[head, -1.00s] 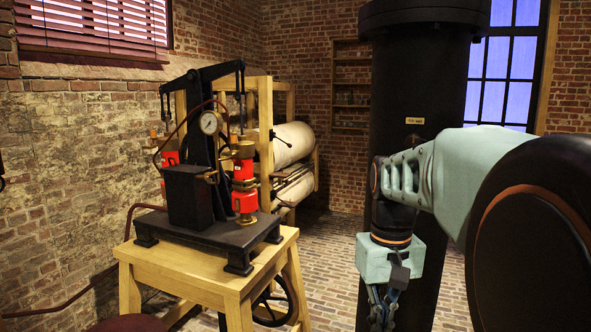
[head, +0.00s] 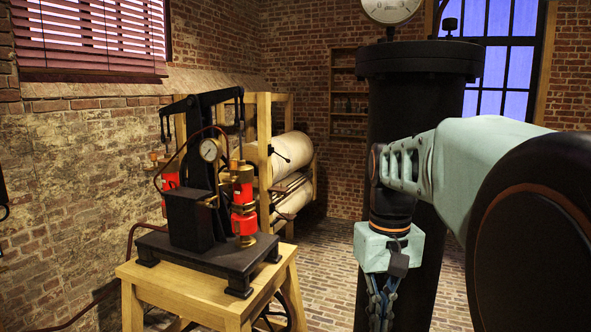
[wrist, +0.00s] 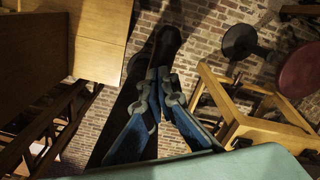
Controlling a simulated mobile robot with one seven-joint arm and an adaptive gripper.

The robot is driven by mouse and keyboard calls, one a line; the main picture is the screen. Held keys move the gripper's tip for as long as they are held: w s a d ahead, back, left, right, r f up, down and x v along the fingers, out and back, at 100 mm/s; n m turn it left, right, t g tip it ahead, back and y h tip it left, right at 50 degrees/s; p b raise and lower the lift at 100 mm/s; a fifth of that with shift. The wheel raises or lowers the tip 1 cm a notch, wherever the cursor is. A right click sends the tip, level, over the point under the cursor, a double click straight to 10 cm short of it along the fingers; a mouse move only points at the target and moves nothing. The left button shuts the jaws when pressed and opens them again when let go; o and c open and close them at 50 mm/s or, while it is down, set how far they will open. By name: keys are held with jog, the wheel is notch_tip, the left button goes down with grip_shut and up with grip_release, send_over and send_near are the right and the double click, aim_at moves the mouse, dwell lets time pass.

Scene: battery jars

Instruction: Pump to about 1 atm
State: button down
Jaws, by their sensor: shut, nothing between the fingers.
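The pump (head: 190,205) is a black frame with a beam on top, a small dial gauge (head: 209,150) and red cylinders (head: 243,215) with brass fittings. It stands on a wooden table (head: 180,290) left of centre in the head view. A large white gauge (head: 391,8) sits on top of a tall black cylinder (head: 420,90), cut off by the upper edge. The gauge readings are too small to tell. My gripper (head: 381,318) hangs down in front of the black cylinder, apart from the pump. In the wrist view its fingers (wrist: 163,75) are together and empty.
A wooden rack (head: 262,130) with pale rolls stands behind the pump. The brick floor (head: 325,265) between the pump table and the black cylinder looks clear. In the wrist view, wooden furniture (wrist: 100,45) is at the left and a wooden frame (wrist: 245,125) and a red round seat (wrist: 302,70) at the right.

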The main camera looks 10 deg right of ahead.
jog(key=shift+r, duration=0.6)
jog(key=shift+f, duration=0.15)
notch_tip(320, 180, down, 14)
jog(key=b, duration=1)
notch_tip(320, 180, up, 14)
jog(key=p, duration=1.2)
